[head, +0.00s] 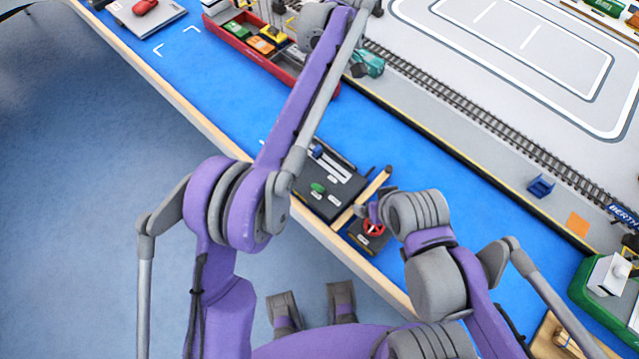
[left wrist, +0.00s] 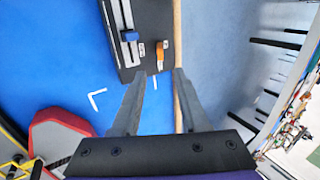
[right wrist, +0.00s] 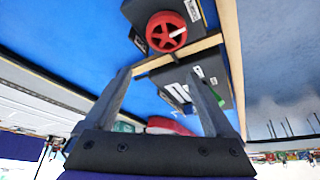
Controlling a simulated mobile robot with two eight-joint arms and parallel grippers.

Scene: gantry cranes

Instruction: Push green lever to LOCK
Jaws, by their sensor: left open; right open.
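The green lever (head: 318,187) sits on a dark control panel (head: 322,206) near the table's front edge. White labels lie beside it, too small to read. My right gripper (right wrist: 158,74) is open and empty beside the red wheel (right wrist: 166,32).
The red wheel (head: 373,228) stands on a small dark box right of the panel, with a wooden bar (head: 362,197) between them. A red ship (head: 250,48) with toy cars lies farther back. Rails (head: 470,110) run behind the blue surface. Blue surface right of the wheel is mostly clear.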

